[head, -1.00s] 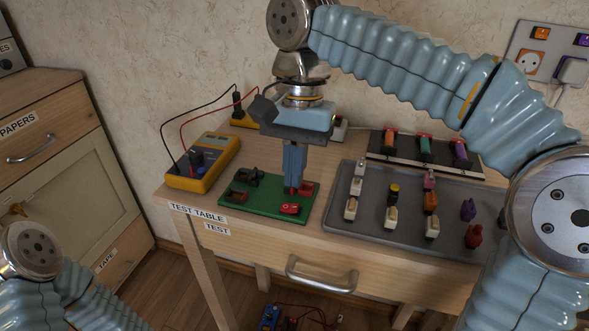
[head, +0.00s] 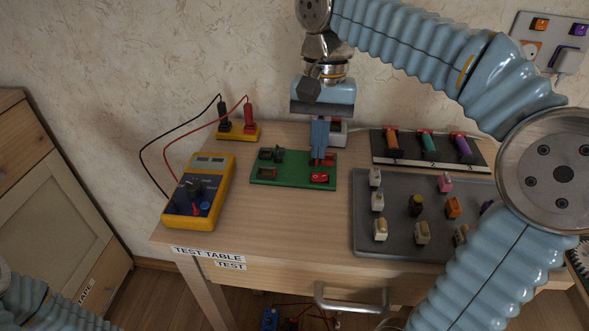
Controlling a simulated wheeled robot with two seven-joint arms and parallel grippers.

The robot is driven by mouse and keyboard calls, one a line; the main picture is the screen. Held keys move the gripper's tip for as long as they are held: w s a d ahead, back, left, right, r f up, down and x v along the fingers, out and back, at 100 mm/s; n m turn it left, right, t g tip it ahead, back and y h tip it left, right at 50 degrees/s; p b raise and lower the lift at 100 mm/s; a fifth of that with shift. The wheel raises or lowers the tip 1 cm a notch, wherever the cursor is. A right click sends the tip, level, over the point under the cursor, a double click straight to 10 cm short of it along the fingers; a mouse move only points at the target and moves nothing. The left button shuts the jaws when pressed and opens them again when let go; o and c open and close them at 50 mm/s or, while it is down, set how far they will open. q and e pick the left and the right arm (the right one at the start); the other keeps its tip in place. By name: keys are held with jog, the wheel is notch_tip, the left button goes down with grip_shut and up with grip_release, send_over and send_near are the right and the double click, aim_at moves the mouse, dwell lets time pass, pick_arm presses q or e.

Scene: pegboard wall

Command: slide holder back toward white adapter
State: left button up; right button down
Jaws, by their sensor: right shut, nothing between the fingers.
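The holder, a green board (head: 262,176), lies flat on the table with dark and red rocker switches on it. The white adapter (head: 337,139) stands at the table's back, partly hidden behind my right gripper. My right gripper (head: 318,160) points down with its fingers shut and empty. Its tips are at the board's right part, between a dark switch and a red switch (head: 320,178); exact contact is hard to see. Only part of my left arm shows at the lower left; its gripper is out of view.
A yellow multimeter (head: 210,180) lies left of the board, its leads running to a yellow block (head: 238,132) behind. A grey tray (head: 366,240) of switches and a black rack (head: 480,158) are to the right.

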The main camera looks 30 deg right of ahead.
jog(key=shift+w+d+f+p, duration=0.35)
jog(key=shift+w+d+f, duration=0.15)
jog(key=shift+w+d, duration=0.4)
jog(key=shift+r, duration=0.1)
jog(key=shift+w+r+p, duration=0.2)
jog(key=shift+r+p, duration=0.15)
jog(key=shift+r, duration=0.2)
notch_tip(320, 180, up, 7)
jog(key=shift+w+d, duration=0.25)
jog(key=shift+w, duration=0.15)
